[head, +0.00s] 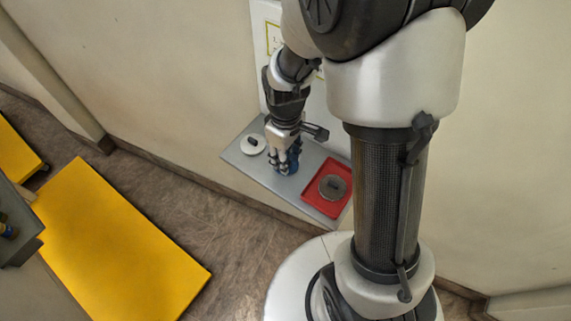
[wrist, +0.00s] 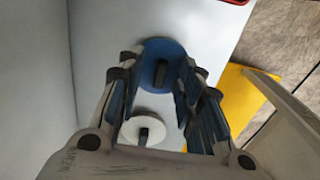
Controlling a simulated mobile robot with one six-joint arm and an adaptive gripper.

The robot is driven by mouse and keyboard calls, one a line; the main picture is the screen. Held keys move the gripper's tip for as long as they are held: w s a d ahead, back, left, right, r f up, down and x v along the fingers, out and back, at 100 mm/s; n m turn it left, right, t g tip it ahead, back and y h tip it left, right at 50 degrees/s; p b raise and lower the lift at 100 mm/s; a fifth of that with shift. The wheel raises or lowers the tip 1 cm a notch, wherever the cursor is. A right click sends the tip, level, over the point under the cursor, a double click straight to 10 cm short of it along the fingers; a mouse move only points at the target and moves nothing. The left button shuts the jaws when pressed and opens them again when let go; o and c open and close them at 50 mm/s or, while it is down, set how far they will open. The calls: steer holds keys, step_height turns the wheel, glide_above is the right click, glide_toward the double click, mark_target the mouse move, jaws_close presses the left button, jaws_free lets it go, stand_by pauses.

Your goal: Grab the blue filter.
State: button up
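The blue filter (wrist: 160,52) is a round blue disc with a dark upright grip bar, lying on the grey shelf (wrist: 225,50). In the head view the blue filter (head: 293,169) is mostly hidden behind my gripper (head: 284,168). My gripper (wrist: 161,75) is pointed down over the filter. Its fingers are spread on both sides of the dark bar, with gaps visible between bar and fingers. I cannot tell from these views how far the fingertips are above the disc.
A white disc with a dark bar (head: 252,145) lies on the shelf left of my gripper. A red tray (head: 309,196) holding a grey disc (head: 332,188) is at the shelf's right end. A wall stands behind the shelf. A yellow panel (head: 120,240) lies on the floor.

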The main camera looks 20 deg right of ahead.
steer(key=shift+r, duration=0.1)
steer(key=shift+c, duration=0.2)
jaws_close()
